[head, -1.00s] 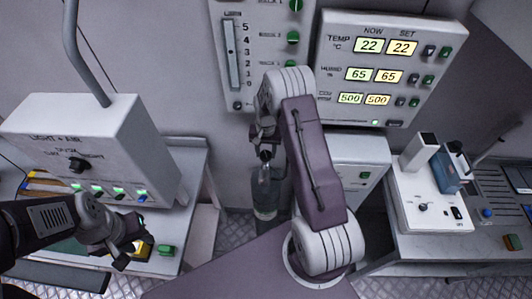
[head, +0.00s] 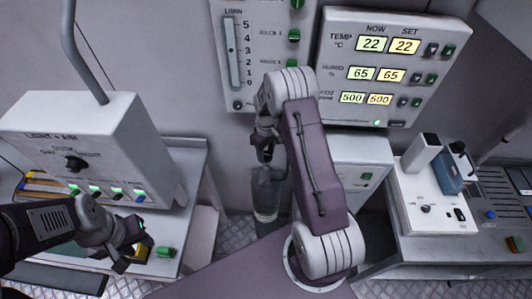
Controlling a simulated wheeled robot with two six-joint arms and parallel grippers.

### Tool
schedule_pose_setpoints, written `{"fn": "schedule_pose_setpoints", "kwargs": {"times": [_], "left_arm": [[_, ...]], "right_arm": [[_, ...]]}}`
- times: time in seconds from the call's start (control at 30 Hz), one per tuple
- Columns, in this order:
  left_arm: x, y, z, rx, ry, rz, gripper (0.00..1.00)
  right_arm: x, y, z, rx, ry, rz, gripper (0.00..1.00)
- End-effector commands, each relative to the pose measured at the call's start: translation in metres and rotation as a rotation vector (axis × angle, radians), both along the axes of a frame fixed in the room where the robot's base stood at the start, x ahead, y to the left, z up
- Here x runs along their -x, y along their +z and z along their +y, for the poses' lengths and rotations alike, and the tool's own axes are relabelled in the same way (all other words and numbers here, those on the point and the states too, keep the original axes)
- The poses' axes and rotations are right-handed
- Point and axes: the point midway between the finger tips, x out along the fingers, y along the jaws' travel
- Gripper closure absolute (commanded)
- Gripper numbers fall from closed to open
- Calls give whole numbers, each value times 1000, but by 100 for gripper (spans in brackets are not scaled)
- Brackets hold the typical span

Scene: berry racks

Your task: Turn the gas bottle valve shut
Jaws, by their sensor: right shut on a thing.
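The gas bottle (head: 265,196) stands upright on the floor against the back wall, between the left bench and the white cabinet. It is a greyish, see-through-looking cylinder with a pale band low down. My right gripper (head: 265,153) is at the top of the bottle and shut on the valve there. The valve itself is hidden by the fingers and wrist. My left gripper (head: 128,256) hangs over the left bench, far from the bottle. Its fingers are small and dark, and whether they are apart is unclear.
A light and air control box (head: 85,150) stands on the left bench (head: 190,170). A wall panel (head: 395,68) shows temperature, humidity and CO2 readings. A flow panel (head: 262,50) hangs above the bottle. A white cabinet (head: 360,165) and a right bench with instruments (head: 430,195) stand to the right.

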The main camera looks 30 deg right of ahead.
Motion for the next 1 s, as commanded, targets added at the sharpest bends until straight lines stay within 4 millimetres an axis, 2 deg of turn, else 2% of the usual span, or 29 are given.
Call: {"fn": "schedule_pose_setpoints", "kwargs": {"times": [0.03, 0.4, 1.0], "left_arm": [[0, -2, 0, 0, 0, 0, 64], [0, -3, 0, 0, 0, 0, 64], [0, -4, 0, 0, 0, 0, 64]], "right_arm": [[6, -4, 1, -4, 34, 18, 98], [6, -4, 1, -6, 244, 18, 98], [6, -4, 1, -6, 311, 17, 98]]}}
